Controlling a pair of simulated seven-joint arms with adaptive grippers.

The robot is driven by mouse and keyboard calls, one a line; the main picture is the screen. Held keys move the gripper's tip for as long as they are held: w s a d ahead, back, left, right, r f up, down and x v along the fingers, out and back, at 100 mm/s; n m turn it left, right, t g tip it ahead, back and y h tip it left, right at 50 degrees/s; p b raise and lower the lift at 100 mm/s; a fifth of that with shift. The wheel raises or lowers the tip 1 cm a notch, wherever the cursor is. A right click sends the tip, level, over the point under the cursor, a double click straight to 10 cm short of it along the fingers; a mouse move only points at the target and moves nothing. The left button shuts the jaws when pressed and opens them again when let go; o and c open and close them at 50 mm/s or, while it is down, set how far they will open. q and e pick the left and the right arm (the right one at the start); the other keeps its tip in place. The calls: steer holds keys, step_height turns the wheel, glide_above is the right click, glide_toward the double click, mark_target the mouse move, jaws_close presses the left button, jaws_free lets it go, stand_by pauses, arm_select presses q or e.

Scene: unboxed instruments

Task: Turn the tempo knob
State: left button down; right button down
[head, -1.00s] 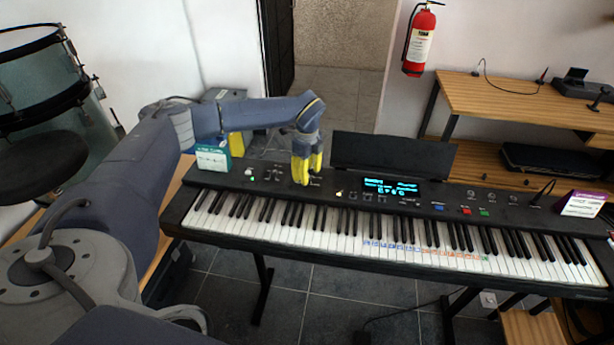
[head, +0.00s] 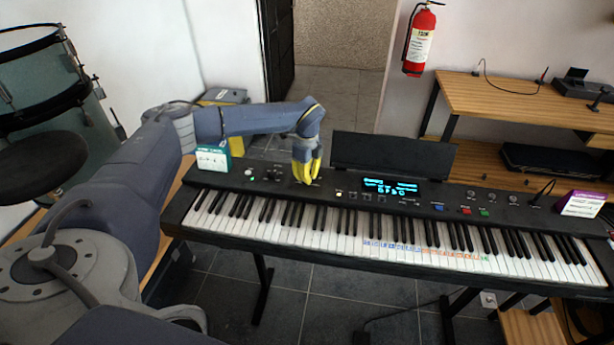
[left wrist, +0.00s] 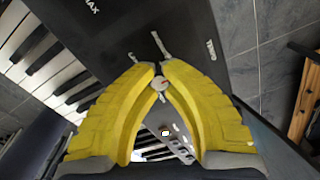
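The keyboard (head: 470,199) has a black panel with a lit display (head: 390,187). My left gripper (head: 306,183), with yellow fingers, points down onto the panel left of the display. In the left wrist view its fingertips (left wrist: 158,75) close in on both sides of the tempo knob (left wrist: 158,84), a small pale round cap with a red mark. The fingers look shut on it. A TEMPO label (left wrist: 211,50) is printed on the panel beside the fingertips, with white marks near the tips. In the head view the fingers hide the knob. My right gripper is not in view.
A black music rest (head: 392,156) stands behind the display, right of my left gripper. A white-and-teal box (head: 212,158) is at the panel's left end and a purple-and-white box (head: 582,204) at its right end. White and black keys lie in front of the panel.

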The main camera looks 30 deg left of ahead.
arm_select(q)
steer(key=shift+m, duration=0.4)
stand_by(0.8)
steer(key=m, duration=0.5)
steer(key=shift+r, duration=0.1)
steer(key=m, duration=0.5)
steer(key=shift+m, duration=0.4)
steer(key=m, duration=1.2)
steer(key=shift+m, duration=0.3)
steer(key=c, duration=1.3)
jaws_free()
steer(key=shift+o, duration=0.2)
